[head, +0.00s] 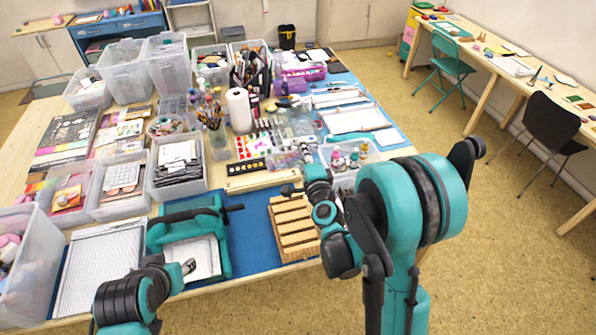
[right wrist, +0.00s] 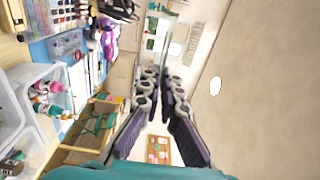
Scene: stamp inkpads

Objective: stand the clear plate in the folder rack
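The folder rack (head: 294,228) is a light wooden slatted rack on the blue mat near the table's front edge. My right gripper (head: 288,190) is just behind the rack and reaches toward the left over the table. In the right wrist view its fingers (right wrist: 160,78) are close together on a thin, see-through pane, the clear plate (right wrist: 166,40), seen nearly edge-on. The plate's outline is hard to make out in the head view. My left gripper (head: 188,267) is low over the front of the teal frame, and its fingers are too small to read.
A teal frame (head: 222,262) stands left of the rack, with a clear bin (head: 122,190) of cards farther left. A clear bin (head: 352,178) of bottles is behind my right arm. A paper roll (head: 239,110) stands farther back. A strip of blue mat (head: 259,245) is bare.

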